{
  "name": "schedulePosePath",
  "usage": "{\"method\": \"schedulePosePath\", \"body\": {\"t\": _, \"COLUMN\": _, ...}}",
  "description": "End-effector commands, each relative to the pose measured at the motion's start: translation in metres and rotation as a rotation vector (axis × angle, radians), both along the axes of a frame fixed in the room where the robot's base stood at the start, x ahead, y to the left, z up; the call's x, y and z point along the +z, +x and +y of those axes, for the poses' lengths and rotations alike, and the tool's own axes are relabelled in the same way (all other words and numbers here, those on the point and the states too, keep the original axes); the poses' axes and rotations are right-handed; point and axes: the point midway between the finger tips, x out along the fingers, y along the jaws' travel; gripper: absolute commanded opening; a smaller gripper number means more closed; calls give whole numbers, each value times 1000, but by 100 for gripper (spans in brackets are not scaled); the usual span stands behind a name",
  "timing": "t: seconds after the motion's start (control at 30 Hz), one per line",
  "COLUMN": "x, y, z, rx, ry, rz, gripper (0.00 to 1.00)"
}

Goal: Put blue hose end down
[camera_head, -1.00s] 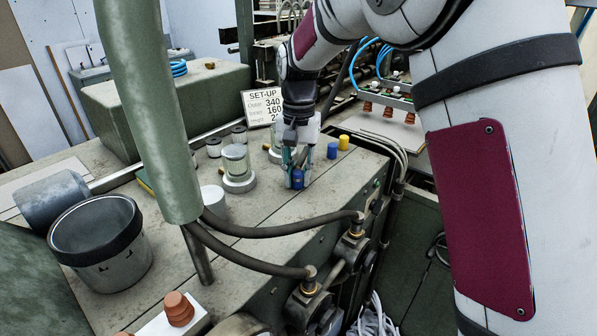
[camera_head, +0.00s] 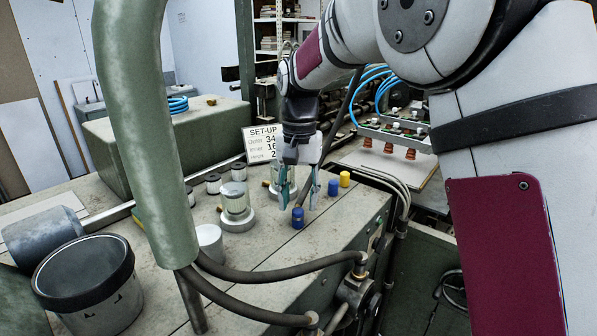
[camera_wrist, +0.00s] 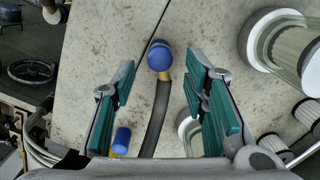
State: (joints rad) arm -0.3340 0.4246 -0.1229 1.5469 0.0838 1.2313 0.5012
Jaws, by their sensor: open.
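The blue hose end (camera_head: 298,218) rests on the grey bench top in the head view, near the bench's right edge. In the wrist view the blue hose end (camera_wrist: 160,58) is a round blue cap on a brass-coloured fitting, with a dark hose (camera_wrist: 155,115) running back between the jaws. My gripper (camera_head: 299,204) is open, with its teal finger pads apart and nothing between them touching the pads. In the head view its fingertips are just above the blue hose end. In the wrist view my gripper (camera_wrist: 163,82) has a finger on each side of the hose.
Another blue cap (camera_head: 332,187) and a yellow cap (camera_head: 345,179) stand to the right. A glass-sided jar (camera_head: 236,202) and a white cylinder (camera_head: 210,241) are to the left. A set-up sign (camera_head: 262,144) stands behind. Thick dark hoses (camera_head: 275,267) cross the front.

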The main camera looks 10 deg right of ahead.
Motion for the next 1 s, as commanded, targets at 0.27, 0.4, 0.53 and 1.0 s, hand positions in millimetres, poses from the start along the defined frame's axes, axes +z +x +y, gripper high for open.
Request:
{"method": "schedulePosePath", "body": {"t": 0.27, "x": 54, "y": 6, "z": -1, "rx": 1, "ry": 1, "rz": -4, "gripper": 41}}
{"method": "schedulePosePath", "body": {"t": 0.4, "x": 72, "y": 6, "z": -1, "rx": 1, "ry": -1, "rz": -2, "gripper": 41}}
{"method": "schedulePosePath", "body": {"t": 0.53, "x": 80, "y": 6, "z": -1, "rx": 1, "ry": -1, "rz": -2, "gripper": 41}}
{"method": "schedulePosePath", "body": {"t": 1.0, "x": 106, "y": -37, "z": -37, "rx": 40, "ry": 31, "rz": -94, "gripper": 41}}
